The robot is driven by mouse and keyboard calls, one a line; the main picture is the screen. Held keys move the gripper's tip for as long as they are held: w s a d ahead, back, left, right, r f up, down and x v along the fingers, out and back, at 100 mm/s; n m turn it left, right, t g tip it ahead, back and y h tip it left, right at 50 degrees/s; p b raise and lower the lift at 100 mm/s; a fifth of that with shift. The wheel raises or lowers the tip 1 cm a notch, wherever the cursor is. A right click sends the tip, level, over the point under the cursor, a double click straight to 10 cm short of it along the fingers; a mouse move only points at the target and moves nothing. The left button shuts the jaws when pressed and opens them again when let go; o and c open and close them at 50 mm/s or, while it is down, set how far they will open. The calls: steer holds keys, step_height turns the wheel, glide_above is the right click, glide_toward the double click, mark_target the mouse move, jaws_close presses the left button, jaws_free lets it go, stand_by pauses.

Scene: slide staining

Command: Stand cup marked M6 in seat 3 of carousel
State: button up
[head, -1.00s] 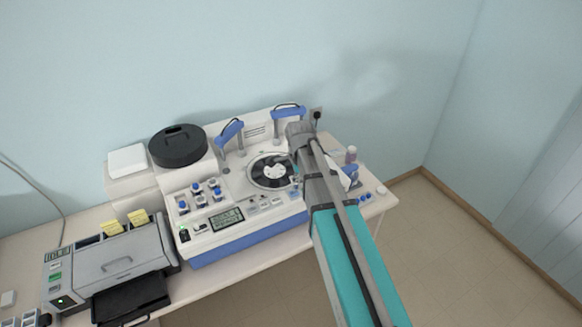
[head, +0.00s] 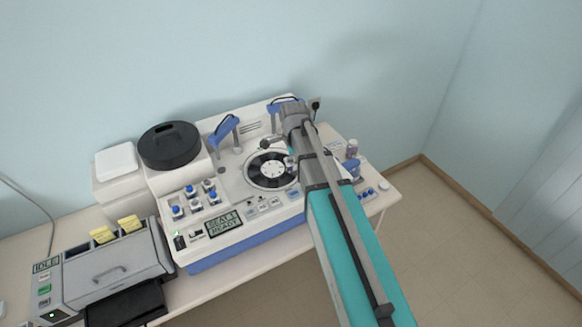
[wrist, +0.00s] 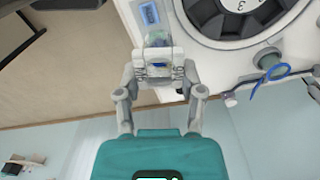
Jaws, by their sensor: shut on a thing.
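My gripper (wrist: 158,68) is shut on a small clear cup with a bluish-green top (wrist: 157,40) in the wrist view. No M6 mark can be read on it. The carousel (wrist: 217,41) is a dark disc in a white ring, to the right of the gripper and apart from the cup. A figure 3 shows on its white hub at the top edge. In the head view the carousel (head: 252,182) sits in the white and blue machine, and my arm hides most of the gripper and the held cup.
Several blue-topped cups (head: 190,190) stand at the machine's left. Its display (head: 222,222) seems to read SEAT 1 READY. Two blue arms (head: 224,128) rise behind the carousel. A black lid (head: 168,145) and a grey device (head: 105,270) are left. A blue loop (wrist: 268,78) lies near the carousel.

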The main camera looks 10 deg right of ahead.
steer(key=w+f+b, duration=0.3)
steer(key=w, duration=0.1)
steer(key=w+d+f+b, duration=0.1)
steer(key=w+f+b, duration=0.2)
steer(key=w, duration=0.1)
steer(key=w+d+f+b, duration=0.1)
steer(key=w+f+b, duration=0.2)
steer(key=w, duration=0.2)
steer(key=shift+d, duration=0.1)
stand_by(0.4)
steer(key=shift+w+f+b, duration=0.35)
steer(key=shift+f+b, duration=0.15)
steer(key=shift+b, duration=0.05)
steer(key=shift+d+f+b, duration=0.1)
steer(key=shift+f+b, duration=1.35)
steer(key=shift+f, duration=0.05)
steer(key=shift+f+b, duration=0.45)
steer(key=shift+b, duration=0.05)
